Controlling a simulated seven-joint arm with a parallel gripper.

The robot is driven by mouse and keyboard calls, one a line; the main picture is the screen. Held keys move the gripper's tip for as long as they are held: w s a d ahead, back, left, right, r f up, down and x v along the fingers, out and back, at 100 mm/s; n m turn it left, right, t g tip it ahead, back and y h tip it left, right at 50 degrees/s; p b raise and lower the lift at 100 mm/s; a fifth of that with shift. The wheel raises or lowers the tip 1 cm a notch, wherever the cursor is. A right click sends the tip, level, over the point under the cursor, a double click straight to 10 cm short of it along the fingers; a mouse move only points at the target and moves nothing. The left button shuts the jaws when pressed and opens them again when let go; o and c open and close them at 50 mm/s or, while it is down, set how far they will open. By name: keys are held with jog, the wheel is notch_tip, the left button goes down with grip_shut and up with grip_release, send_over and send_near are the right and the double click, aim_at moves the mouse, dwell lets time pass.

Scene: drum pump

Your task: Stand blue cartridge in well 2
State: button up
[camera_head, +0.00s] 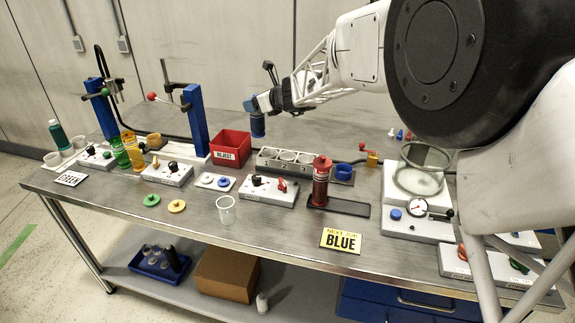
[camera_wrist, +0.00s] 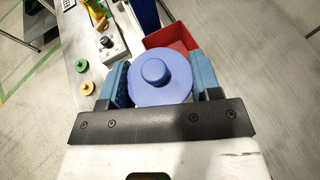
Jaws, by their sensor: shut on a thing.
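My gripper (camera_head: 256,105) is shut on the blue cartridge (camera_head: 258,126) and holds it upright in the air. In the head view it hangs behind the red reject bin and the left end of the grey well block (camera_head: 268,167). In the wrist view my gripper's blue fingers hold the cartridge's round top with its central knob (camera_wrist: 155,70). The well block has three round openings in a row, and all look empty. The cartridge's lower end and the wells are hidden in the wrist view.
The red reject bin (camera_head: 231,158) stands left of the well block. A blue ring (camera_head: 343,171) is to its right. A red cartridge (camera_head: 321,180) stands on a dark tray in front. A yellow sign (camera_head: 341,240) reads "NEXT JOB BLUE". Blue posts (camera_head: 195,120) rise at left.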

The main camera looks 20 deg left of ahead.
jog(key=w+d+f+n+g+y, duration=0.1)
jog(key=w+d+f+n+g, duration=0.3)
jog(key=d, duration=0.4)
jog(key=shift+w+d+g, duration=0.35)
jog(key=shift+w+g, duration=0.05)
jog(key=shift+w, duration=0.35)
jog(key=shift+f, duration=0.1)
jog(key=shift+f, duration=2.45)
jog(key=shift+f, duration=0.1)
jog(key=shift+f, duration=2.4)
jog(key=shift+f, duration=0.2)
